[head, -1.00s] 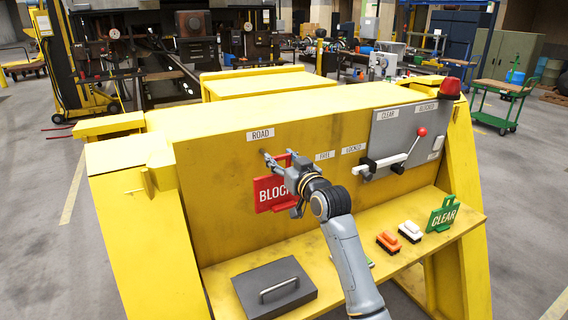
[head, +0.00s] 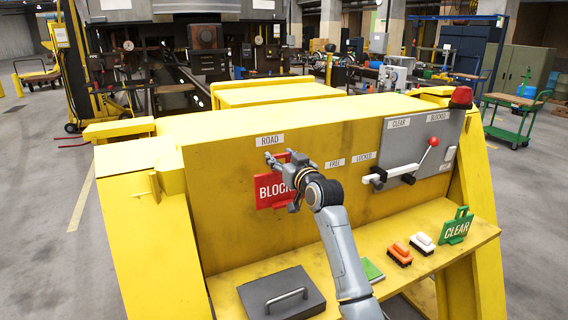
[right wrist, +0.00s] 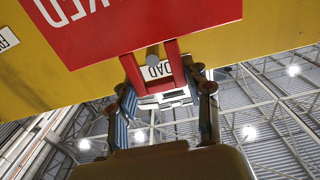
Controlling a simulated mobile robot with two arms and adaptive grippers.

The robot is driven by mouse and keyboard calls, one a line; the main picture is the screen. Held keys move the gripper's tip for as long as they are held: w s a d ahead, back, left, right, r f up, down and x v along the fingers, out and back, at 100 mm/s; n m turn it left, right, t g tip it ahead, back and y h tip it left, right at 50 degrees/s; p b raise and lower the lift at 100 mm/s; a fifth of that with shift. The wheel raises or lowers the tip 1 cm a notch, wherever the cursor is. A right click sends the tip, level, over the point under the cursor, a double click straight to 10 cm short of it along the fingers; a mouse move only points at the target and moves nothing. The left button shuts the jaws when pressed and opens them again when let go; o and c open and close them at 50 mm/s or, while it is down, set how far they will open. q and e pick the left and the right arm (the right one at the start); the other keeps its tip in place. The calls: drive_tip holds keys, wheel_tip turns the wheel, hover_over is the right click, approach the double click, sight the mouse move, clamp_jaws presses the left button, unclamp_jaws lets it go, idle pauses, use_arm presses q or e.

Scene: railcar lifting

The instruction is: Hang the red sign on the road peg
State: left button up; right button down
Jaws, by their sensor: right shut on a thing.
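The red sign (head: 270,190) with white lettering is upright against the yellow panel, just below the ROAD label (head: 270,140). My right gripper (head: 282,162) is at the sign's top and shut on its handle. The right wrist view, seen upside down, shows the red sign (right wrist: 105,25) and its handle between the fingers of my right gripper (right wrist: 160,92). The round grey end of the road peg (right wrist: 152,51) shows at the handle's opening, by the sign's edge. I cannot tell how far the peg passes through. My left gripper is out of view.
A green CLEAR sign (head: 457,226), an orange brush (head: 397,254), a white brush (head: 422,243) and a dark box with a handle (head: 262,299) are on the yellow shelf. A lever with a red knob (head: 433,142) is on the grey plate at right.

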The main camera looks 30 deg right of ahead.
drive_tip(key=shift+w+b, duration=0.5)
drive_tip(key=shift+w, duration=0.6)
drive_tip(key=shift+w+d+f, duration=0.1)
drive_tip(key=shift+w+f, duration=0.3)
drive_tip(key=shift+w, duration=0.3)
